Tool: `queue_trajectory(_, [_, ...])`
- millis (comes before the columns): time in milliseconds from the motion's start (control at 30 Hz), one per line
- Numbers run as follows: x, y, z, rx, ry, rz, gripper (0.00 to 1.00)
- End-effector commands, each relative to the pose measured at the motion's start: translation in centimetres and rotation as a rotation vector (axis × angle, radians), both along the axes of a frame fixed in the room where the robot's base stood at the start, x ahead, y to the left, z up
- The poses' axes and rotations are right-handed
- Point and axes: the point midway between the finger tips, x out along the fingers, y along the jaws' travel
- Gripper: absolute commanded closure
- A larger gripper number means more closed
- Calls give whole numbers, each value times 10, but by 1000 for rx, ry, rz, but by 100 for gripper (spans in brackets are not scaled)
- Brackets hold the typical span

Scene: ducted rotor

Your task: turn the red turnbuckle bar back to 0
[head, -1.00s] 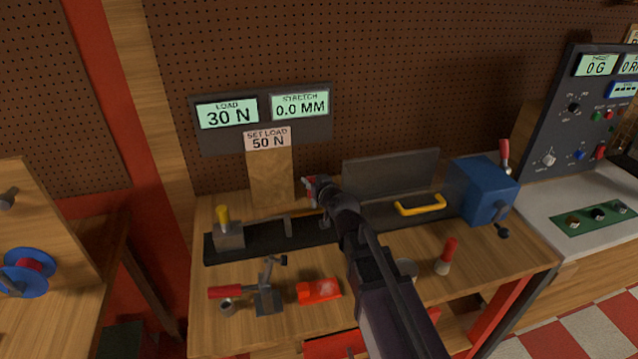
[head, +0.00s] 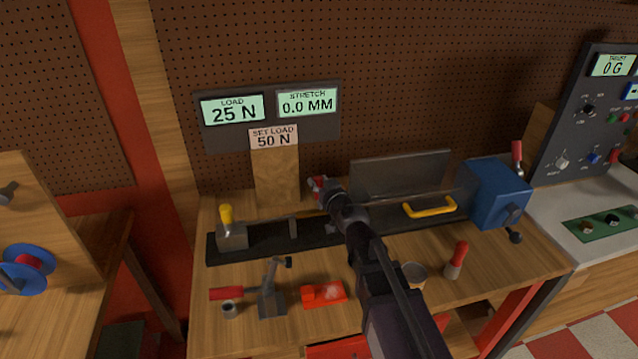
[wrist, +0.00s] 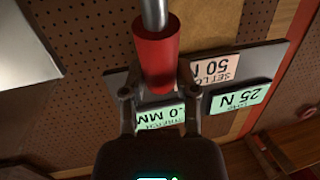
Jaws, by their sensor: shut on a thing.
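The red turnbuckle bar shows in the wrist view as a red cylinder (wrist: 157,62) on a steel rod (wrist: 156,14). My gripper (wrist: 158,95) is shut on it, with one finger on each side. In the head view only a bit of red (head: 318,183) shows at the tip of my gripper (head: 326,191), above the dark bench rail (head: 265,240). My arm hides the rest of the turnbuckle. The load display (head: 235,109) reads 25 N and the stretch display (head: 307,103) reads 0.0 MM. A card (head: 273,137) reads SET LOAD 50 N.
A clear guard with a yellow handle (head: 430,207) and a blue box with a crank (head: 498,193) stand to the right. A toggle clamp (head: 270,298), a red block (head: 324,293), a cup (head: 413,275) and a red-handled tool (head: 457,260) are on the front of the bench.

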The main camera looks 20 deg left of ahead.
Motion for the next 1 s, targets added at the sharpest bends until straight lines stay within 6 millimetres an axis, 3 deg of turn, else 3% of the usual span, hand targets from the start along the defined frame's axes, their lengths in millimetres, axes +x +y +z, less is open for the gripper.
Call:
queue_trajectory(167, [-1, 0, 0, 0, -2, -2, 100])
queue_trajectory(200, [-1, 0, 0, 0, -2, -2, 49])
queue_trajectory(300, [-2, 1, 0, 1, -1, 0, 27])
queue_trajectory(767, [-2, 3, 3, 0, 0, 2, 27])
queue_trajectory(1000, [-2, 3, 23, 0, 0, 2, 27])
